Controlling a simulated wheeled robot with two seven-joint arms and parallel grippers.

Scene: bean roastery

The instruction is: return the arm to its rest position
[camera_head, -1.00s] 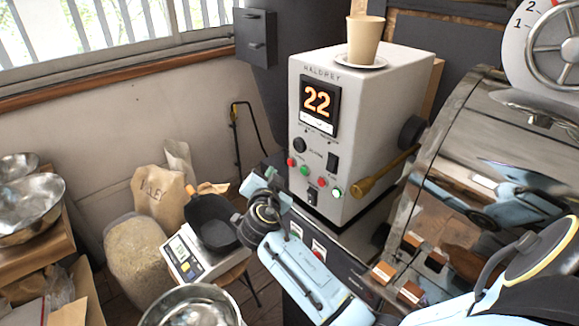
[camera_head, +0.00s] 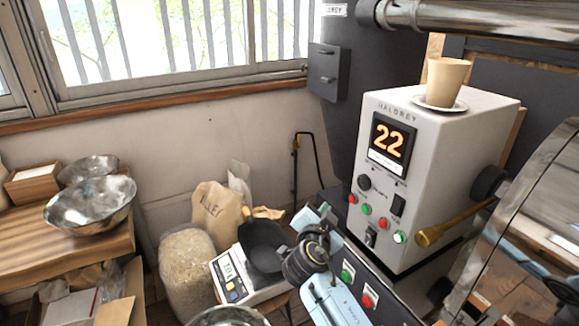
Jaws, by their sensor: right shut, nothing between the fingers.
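My right gripper (camera_head: 314,216) shows at the lower centre, with light blue fingers above a black wrist. It is shut and empty. My light blue arm link runs down from it to the bottom edge. In the picture the gripper lies just right of a black scoop-like pan (camera_head: 262,248) on a digital scale (camera_head: 232,280), and in front of the roaster's control cabinet. I cannot tell how far it is from either. My left gripper is not in view.
The white control box (camera_head: 440,120) shows 22 and carries a paper cup (camera_head: 445,82) on a saucer. A brass handle (camera_head: 450,225) sticks out beside the metal drum (camera_head: 535,240). Bean bags (camera_head: 188,270) stand left of the scale. Steel bowls (camera_head: 90,208) sit on a wooden table.

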